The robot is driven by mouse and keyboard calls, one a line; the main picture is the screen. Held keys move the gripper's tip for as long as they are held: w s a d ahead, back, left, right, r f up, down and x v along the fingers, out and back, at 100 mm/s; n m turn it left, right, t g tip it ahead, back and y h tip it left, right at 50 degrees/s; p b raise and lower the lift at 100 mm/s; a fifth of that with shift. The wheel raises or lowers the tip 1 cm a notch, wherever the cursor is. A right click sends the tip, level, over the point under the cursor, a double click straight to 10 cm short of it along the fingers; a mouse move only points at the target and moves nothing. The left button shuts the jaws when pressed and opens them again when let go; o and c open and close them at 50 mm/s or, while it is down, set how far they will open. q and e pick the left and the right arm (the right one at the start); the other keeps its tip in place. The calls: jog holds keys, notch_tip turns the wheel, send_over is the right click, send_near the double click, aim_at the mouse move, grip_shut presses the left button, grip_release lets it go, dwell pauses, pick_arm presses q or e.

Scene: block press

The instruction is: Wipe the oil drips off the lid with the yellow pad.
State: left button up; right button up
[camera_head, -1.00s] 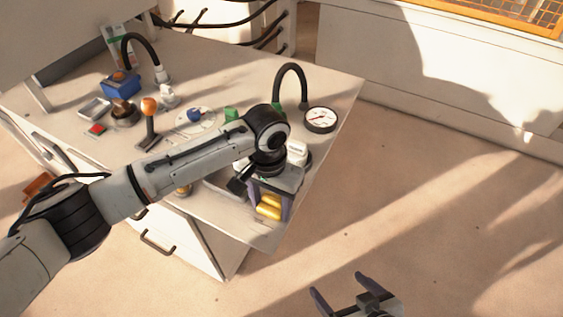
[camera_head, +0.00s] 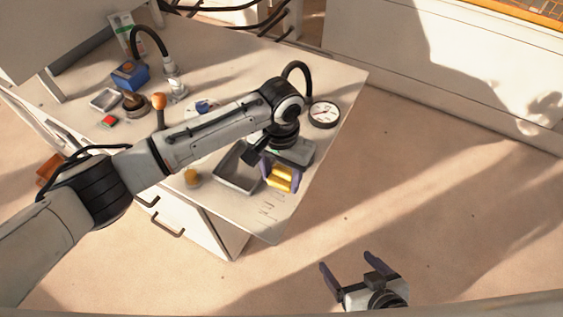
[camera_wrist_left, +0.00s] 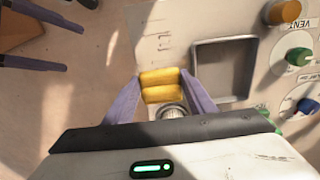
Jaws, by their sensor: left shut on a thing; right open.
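My left gripper (camera_head: 281,172) is shut on the yellow pad (camera_head: 284,181), over the front right part of the bench top. In the left wrist view the pad (camera_wrist_left: 162,79) sits between the two purple fingertips (camera_wrist_left: 160,86). I cannot tell whether it touches the surface beneath. A grey square-rimmed tray (camera_head: 231,182) lies just left of the pad; in the wrist view its rim (camera_wrist_left: 194,75) is to the pad's right. My right gripper (camera_head: 347,262) is open and empty, off the bench at lower right.
A round gauge (camera_head: 324,114) stands at the bench's right edge. An orange-knobbed lever (camera_head: 159,103), a blue box (camera_head: 130,75) and a small tray (camera_head: 107,99) stand further left. A black hose (camera_head: 297,68) arches behind my left arm.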

pick_arm(q)
jog(key=shift+r+p, duration=0.65)
jog(key=shift+r, duration=0.45)
